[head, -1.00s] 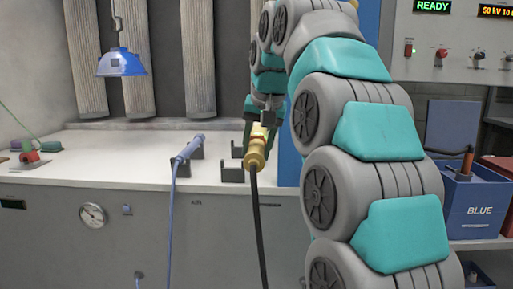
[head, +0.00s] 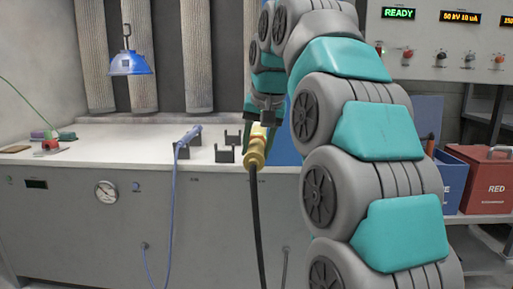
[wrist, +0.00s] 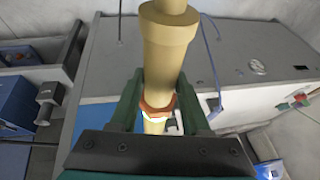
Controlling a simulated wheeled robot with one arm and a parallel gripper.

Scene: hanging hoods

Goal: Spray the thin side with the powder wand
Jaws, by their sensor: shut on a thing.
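My gripper (head: 260,127) is shut on the yellow powder wand (head: 255,148), and a black hose runs down from the wand's lower end. In the wrist view the wand (wrist: 166,60) stands between my green fingers (wrist: 163,108), with an orange-red ring near the grip. A blue hood (head: 129,64) hangs by a hook at the left of the booth, apart from my gripper. Which side of the hood is thin I cannot tell. My arm hides part of the booth at the right.
A blue wand (head: 188,137) with a blue hose rests on a black holder on the white counter (head: 110,150). An empty black holder (head: 225,153) stands beside it. A red bin (head: 487,185) is on a shelf at the right. A control panel (head: 450,40) reads READY.

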